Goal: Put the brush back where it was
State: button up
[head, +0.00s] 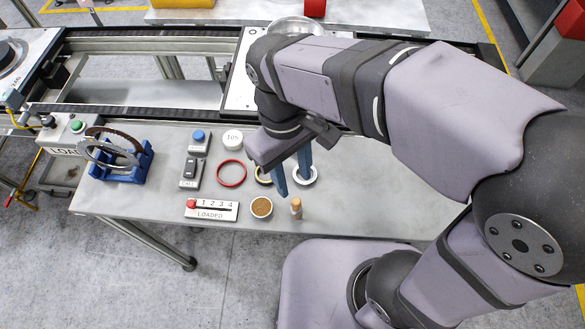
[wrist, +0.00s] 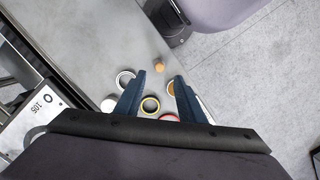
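A small wooden-coloured piece, likely the brush (head: 296,208), stands upright near the table's front edge. It also shows in the wrist view (wrist: 160,66), a little beyond my fingertips. It is too small to make out bristles. My gripper (head: 293,187) has its two blue fingers apart, with nothing between them. It hangs above the table, behind the brush in the head view. The fingers also show spread in the wrist view (wrist: 160,76). A round cup with brown contents (head: 261,207) stands just left of the brush; it shows in the wrist view too (wrist: 172,88).
A white ring (head: 313,176) and a yellow-and-black ring (head: 258,180) lie by my fingers. Left are a red ring (head: 231,173), a "LOADED" counter (head: 211,211), button boxes (head: 190,172) and a blue stand with discs (head: 133,166). A conveyor runs behind. The table's right side looks clear.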

jog(key=shift+a+r, duration=0.1)
jog(key=shift+r, duration=0.65)
jog(key=d+f+m, duration=0.3)
jog(key=d, duration=0.2)
jog(key=w+d+f+m, duration=0.1)
jog(key=d+f+m, duration=0.2)
jog(key=d, duration=0.3)
jog(key=w+d+f+m+t+y, duration=0.1)
jog(key=d+f+m, duration=0.2)
jog(key=d, duration=0.3)
jog(key=shift+w+d+f, duration=0.15)
jog(key=shift+d+f, duration=0.05)
jog(key=shift+f, duration=0.65)
